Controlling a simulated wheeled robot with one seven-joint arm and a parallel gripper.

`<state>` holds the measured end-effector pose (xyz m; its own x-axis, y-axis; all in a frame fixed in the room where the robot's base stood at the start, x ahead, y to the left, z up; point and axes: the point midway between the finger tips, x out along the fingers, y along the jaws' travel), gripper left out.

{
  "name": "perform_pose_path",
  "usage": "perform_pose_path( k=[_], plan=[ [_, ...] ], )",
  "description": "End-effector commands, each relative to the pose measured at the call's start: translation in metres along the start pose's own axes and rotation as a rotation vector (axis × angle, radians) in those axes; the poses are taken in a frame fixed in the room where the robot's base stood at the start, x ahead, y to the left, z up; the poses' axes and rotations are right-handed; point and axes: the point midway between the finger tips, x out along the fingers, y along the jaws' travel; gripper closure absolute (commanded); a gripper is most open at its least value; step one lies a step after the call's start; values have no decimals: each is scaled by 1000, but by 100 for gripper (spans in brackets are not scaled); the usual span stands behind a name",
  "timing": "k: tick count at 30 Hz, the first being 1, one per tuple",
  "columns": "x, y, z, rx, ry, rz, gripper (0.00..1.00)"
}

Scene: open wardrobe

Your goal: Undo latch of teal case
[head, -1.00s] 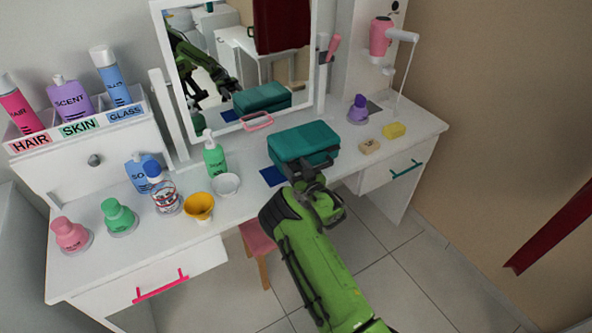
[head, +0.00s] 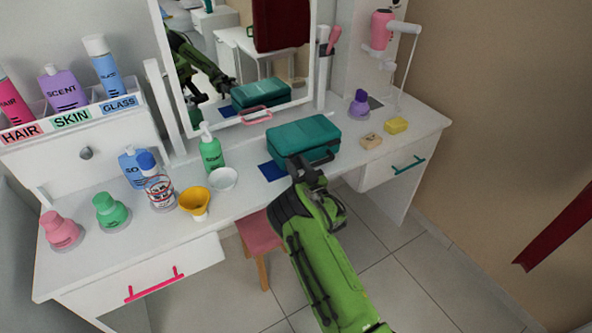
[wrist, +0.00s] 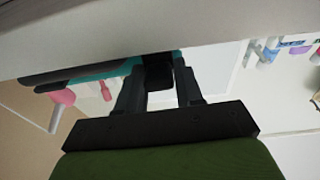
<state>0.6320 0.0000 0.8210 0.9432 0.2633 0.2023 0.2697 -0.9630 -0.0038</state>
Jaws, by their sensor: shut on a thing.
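The teal case (head: 303,134) stands shut on the white dressing table, with its dark-edged front towards me. My gripper (head: 306,166) is at the case's front, left of its dark handle (head: 322,158). In the wrist view, the case shows as a teal strip (wrist: 105,71) beside my gripper (wrist: 158,80). The fingers are shut on a small dark block, which looks like the case's latch (wrist: 157,71). My gripper hides most of the latch in the head view.
A blue mat (head: 272,170) lies left of the case. A green pump bottle (head: 211,153) and white bowl (head: 223,179) stand further left. A mirror (head: 240,60) is behind. A pink stool (head: 258,235) is under the table.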

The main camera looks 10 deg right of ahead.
Motion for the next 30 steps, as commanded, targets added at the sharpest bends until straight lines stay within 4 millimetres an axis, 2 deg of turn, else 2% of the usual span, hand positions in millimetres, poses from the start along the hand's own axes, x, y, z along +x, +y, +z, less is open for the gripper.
perform_pose_path(
  k=[1,15,30],
  plan=[
    [-3,1,10,1,37,2,95],
    [-13,0,14,0,302,2,95],
    [-14,0,14,0,350,1,95]
  ],
)
